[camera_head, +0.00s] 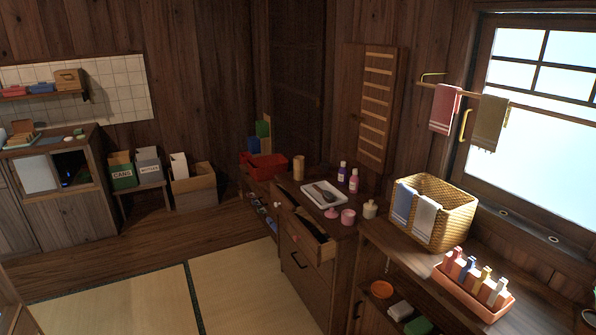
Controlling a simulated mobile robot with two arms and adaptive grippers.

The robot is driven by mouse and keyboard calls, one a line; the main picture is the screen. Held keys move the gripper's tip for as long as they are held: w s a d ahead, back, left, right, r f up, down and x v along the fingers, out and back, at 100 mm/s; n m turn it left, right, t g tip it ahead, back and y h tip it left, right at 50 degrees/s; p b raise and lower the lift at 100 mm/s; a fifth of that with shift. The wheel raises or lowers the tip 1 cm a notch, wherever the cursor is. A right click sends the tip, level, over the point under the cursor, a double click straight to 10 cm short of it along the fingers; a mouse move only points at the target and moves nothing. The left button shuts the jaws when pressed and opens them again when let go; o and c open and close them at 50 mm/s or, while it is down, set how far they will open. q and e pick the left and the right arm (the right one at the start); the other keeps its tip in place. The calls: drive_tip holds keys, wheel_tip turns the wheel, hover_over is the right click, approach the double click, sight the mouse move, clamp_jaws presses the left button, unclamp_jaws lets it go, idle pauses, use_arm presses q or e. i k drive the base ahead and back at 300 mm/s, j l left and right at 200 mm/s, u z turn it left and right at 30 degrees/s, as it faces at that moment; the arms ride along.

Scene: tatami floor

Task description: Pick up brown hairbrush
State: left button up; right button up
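A white tray (308,188) sits on top of the dark wooden chest of drawers (310,268) near the middle of the view. A dark brown, elongated thing (326,194) lies in the tray; it looks like the hairbrush, but it is small and its details are hard to make out. Neither of my grippers shows in the head view.
Purple and pink bottles (354,181), a pink jar (348,217) and a wooden cup (298,168) stand near the tray. An upper drawer (318,250) is pulled out. A wicker basket (455,205) stands to the right. The tatami floor (110,305) in front is clear.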

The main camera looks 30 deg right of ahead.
sight(329, 196)
drive_tip(key=i+z, duration=0.15)
drive_tip(key=z, duration=0.6)
drive_tip(key=i+j+z, duration=0.7)
drive_tip(key=i, duration=0.15)
drive_tip(key=i+j+z, duration=0.3)
drive_tip(key=j, duration=0.2)
